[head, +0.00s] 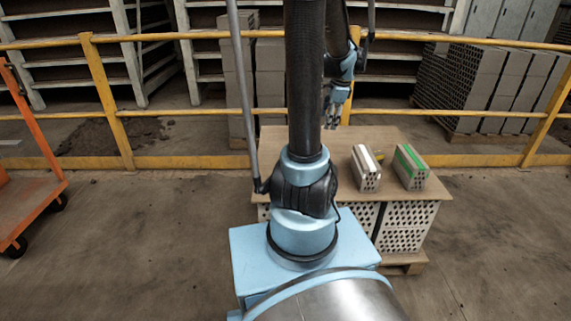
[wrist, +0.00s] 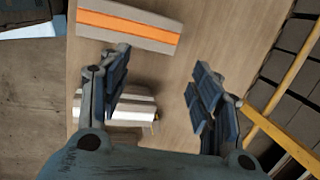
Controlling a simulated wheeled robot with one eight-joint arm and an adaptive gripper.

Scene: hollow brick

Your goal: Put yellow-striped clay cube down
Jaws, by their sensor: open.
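My gripper (head: 333,114) is raised above the far side of the board-topped stack. A small block with a yellow top (head: 379,155) shows just behind the white-striped brick in the head view. It may be the yellow-striped clay cube, but it is mostly hidden and its stripe is not clear. In the wrist view only a small tan edge (wrist: 155,127) shows at that brick's end. The gripper is apart from it.
A yellow railing (head: 480,161) runs behind. An orange cart (head: 30,190) stands at left.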

